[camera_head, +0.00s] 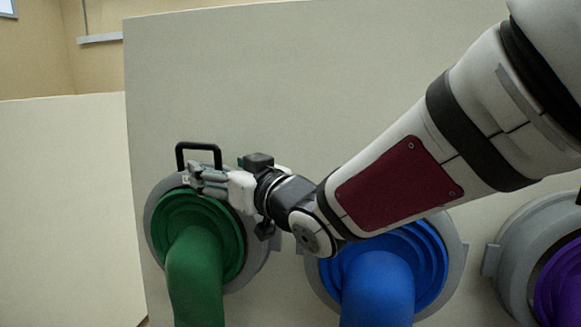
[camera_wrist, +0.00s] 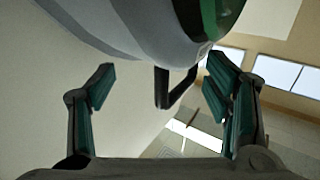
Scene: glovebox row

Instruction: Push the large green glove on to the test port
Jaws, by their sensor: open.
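The large green glove (camera_head: 195,265) hangs from a grey ring (camera_head: 153,230) on the pale panel, at the lower left of the head view. A black handle (camera_head: 198,146) stands up from the top of the ring. My gripper (camera_head: 198,178) is at the ring's upper edge, just below the handle in the picture. In the wrist view my gripper (camera_wrist: 160,85) is open, with the handle (camera_wrist: 163,90) showing between its fingers. I cannot tell whether either finger touches it. Part of the green glove (camera_wrist: 222,12) shows at the top. My gripper hides part of the ring.
A blue glove (camera_head: 378,285) in a grey ring (camera_head: 457,258) is to the right, partly behind my arm. A purple glove (camera_head: 560,280) in another ring (camera_head: 515,250) is at the right edge. The panel (camera_head: 270,85) above the ports is bare.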

